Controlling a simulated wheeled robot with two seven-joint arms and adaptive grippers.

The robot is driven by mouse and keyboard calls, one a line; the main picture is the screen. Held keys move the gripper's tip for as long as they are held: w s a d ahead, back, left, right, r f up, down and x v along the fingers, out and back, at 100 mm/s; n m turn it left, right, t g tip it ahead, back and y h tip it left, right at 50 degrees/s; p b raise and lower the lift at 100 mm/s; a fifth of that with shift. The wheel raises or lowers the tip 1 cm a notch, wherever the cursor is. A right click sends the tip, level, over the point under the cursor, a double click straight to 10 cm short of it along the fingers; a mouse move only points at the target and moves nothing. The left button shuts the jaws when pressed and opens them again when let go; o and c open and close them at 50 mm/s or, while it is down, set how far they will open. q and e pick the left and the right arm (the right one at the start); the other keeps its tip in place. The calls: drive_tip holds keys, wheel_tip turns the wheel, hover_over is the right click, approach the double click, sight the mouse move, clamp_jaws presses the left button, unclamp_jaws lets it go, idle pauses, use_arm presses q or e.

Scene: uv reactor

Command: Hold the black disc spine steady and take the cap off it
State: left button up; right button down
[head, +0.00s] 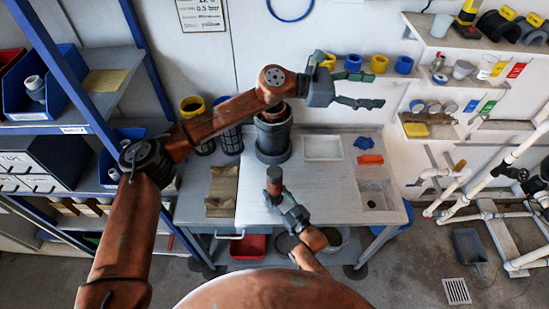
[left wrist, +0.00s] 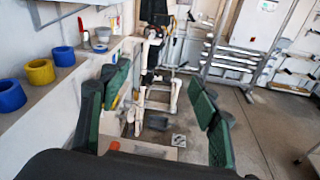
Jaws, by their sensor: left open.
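My left gripper (head: 345,82) is open and empty, high over the back right of the table. Its two spread fingers also show in the left wrist view (left wrist: 155,110), with nothing between them. My right gripper (head: 280,198) is low over the table's middle, at a small dark upright piece with a reddish band (head: 274,181); whether it is shut on it I cannot tell. A wide dark cylinder (head: 272,142) stands at the table's back, its top partly hidden by my left arm. Two black mesh cylinders stand left of it, one (head: 229,139) nearer. I cannot tell which piece is the disc spine or its cap.
A white tray (head: 322,148), a blue piece (head: 364,143) and an orange piece (head: 370,160) lie at the table's back right. A brown folded holder (head: 221,190) is at the left. Yellow and blue rings (head: 379,64) sit on the wall shelf. White pipes (head: 505,160) stand right.

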use_arm(q)
drive_tip(key=w+a+r+n+t, duration=0.2)
drive_tip(key=w+r+n+t, duration=0.2)
drive_tip(key=w+t, duration=0.15)
drive_tip(key=w+a+r+n+t, duration=0.3)
drive_tip(key=w+n+t, duration=0.15)
drive_tip(key=w, duration=0.25)
drive_tip(key=w+a+f+n+t+y, duration=0.1)
drive_tip(key=w+a+f+n+y, duration=0.3)
drive_tip(key=w+n, duration=0.1)
drive_tip(key=g+y, duration=1.2)
hover_over(274, 171)
drive_tip(key=shift+n, duration=0.25)
wheel_tip(274, 171, down, 31)
drive_tip(key=shift+d, duration=0.15)
drive_tip(key=shift+s+f, duration=0.15)
drive_tip(key=shift+f, duration=0.2)
wheel_tip(274, 171, down, 7)
drive_tip(key=shift+f, duration=0.15)
drive_tip(key=shift+c, duration=0.2)
